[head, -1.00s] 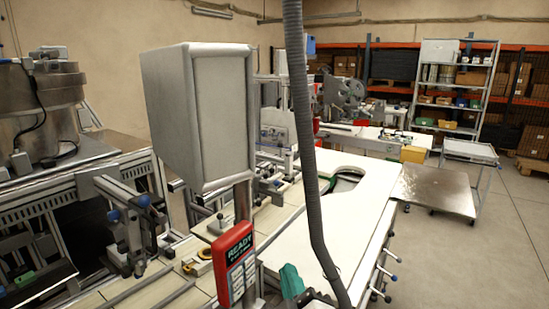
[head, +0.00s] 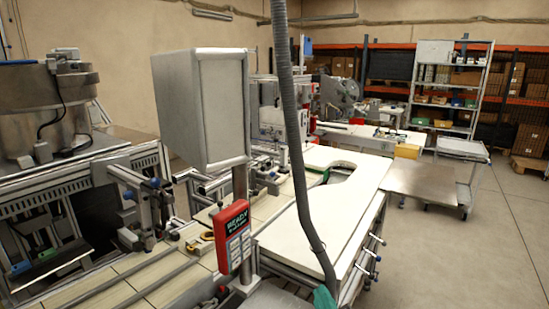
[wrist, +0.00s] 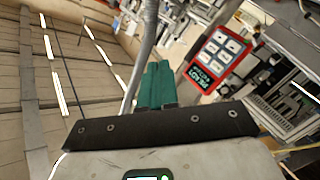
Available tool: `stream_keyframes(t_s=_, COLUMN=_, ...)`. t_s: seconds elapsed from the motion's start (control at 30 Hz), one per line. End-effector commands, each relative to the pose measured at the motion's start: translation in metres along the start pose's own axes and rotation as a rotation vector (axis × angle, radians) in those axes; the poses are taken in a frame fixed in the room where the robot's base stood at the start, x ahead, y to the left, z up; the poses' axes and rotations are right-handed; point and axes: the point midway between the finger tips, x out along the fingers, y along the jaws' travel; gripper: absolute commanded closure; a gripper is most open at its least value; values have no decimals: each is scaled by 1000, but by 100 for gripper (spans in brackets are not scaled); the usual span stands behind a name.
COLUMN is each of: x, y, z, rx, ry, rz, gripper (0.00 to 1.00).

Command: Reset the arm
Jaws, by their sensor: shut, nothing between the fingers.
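My gripper (wrist: 157,84) shows in the wrist view as two teal fingers beyond a black bracket. The fingers are side by side and shut, with nothing held between them. A teal tip of it also shows at the bottom edge of the head view (head: 323,298), low beside the white worktop (head: 318,225). The rest of the arm is mostly out of the head view.
A red button panel (head: 233,236) on a post stands left of the worktop and shows close to the fingers in the wrist view (wrist: 215,55). A grey hose (head: 294,130) hangs in front. A large grey box (head: 200,108) stands above the panel. Floor at right (head: 450,265) is clear.

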Motion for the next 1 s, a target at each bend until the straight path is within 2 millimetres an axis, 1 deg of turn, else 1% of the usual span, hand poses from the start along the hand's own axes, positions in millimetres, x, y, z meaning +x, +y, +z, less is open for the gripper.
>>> stream_keyframes(t_s=0.03, x=-3, y=3, z=14, rx=23, ry=-37, rz=-6, gripper=100)
stream_keyframes(t_s=0.17, x=-14, y=7, z=57, rx=102, ry=-158, rz=-34, gripper=100)
stream_keyframes(t_s=0.27, x=-29, y=9, z=97, rx=181, ry=-273, rz=-62, gripper=100)
stream_keyframes(t_s=0.3, x=-39, y=10, z=116, rx=223, ry=-332, rz=-77, gripper=100)
stream_keyframes(t_s=0.37, x=-57, y=9, z=146, rx=292, ry=-428, rz=-103, gripper=100)
stream_keyframes(t_s=0.4, x=-71, y=7, z=166, rx=340, ry=-496, rz=-121, gripper=100)
stream_keyframes(t_s=0.47, x=-92, y=3, z=190, rx=409, ry=-588, rz=-151, gripper=100)
stream_keyframes(t_s=0.5, x=-107, y=0, z=204, rx=452, ry=-647, rz=-169, gripper=100)
stream_keyframes(t_s=0.63, x=-152, y=-11, z=238, rx=571, ry=-808, rz=-226, gripper=100)
stream_keyframes(t_s=0.7, x=-175, y=-17, z=250, rx=628, ry=-884, rz=-256, gripper=100)
stream_keyframes(t_s=0.77, x=-195, y=-22, z=258, rx=673, ry=-945, rz=-281, gripper=100)
stream_keyframes(t_s=0.8, x=-208, y=-26, z=263, rx=701, ry=-986, rz=-299, gripper=100)
stream_keyframes(t_s=0.83, x=-216, y=-31, z=268, rx=718, ry=-1013, rz=-310, gripper=100)
stream_keyframes(t_s=0.9, x=-221, y=-50, z=290, rx=705, ry=-1045, rz=-321, gripper=100)
stream_keyframes(t_s=1.0, x=-234, y=-69, z=312, rx=698, ry=-1101, rz=-337, gripper=100)
